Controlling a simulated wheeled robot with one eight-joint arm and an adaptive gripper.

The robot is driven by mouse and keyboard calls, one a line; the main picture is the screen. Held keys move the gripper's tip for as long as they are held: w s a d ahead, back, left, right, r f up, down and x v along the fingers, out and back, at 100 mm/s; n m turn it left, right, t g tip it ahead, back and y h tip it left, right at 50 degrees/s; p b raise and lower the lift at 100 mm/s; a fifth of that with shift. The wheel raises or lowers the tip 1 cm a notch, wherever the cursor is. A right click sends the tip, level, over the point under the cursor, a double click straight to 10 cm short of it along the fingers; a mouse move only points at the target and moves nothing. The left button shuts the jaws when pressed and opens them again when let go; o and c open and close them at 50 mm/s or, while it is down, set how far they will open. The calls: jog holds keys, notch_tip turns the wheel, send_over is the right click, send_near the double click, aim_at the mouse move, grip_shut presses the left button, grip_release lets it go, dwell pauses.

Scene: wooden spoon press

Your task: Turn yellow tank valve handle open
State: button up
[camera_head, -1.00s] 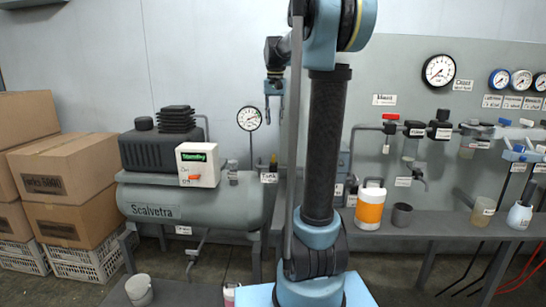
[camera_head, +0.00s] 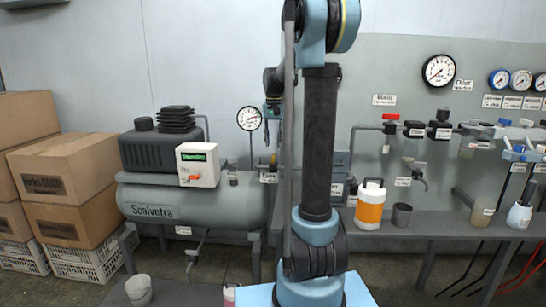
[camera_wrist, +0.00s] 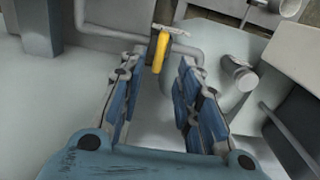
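The yellow tank valve handle (camera_wrist: 160,52) shows in the wrist view as a short yellow bar on a grey pipe fitting, just beyond and between my fingertips. My gripper (camera_wrist: 158,65) is open, with its two blue-padded fingers apart on either side of the handle's line; I see no contact. In the head view the handle shows as a small yellow spot (camera_head: 273,160) by the tank's right end. My gripper (camera_head: 273,130) hangs fingers down above it there, partly hidden by my own arm.
The grey tank (camera_head: 215,205) carries a black compressor and a white switch box (camera_head: 198,165). A gauge (camera_head: 249,118) stands close left of my gripper. A workbench (camera_head: 420,222) on the right holds an orange-and-white container (camera_head: 370,207) and cups. Pipes surround the handle.

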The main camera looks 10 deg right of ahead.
aim_at(273, 156)
notch_tip(273, 156, down, 7)
jog(key=shift+r, duration=0.1)
dwell(0.4)
grip_shut()
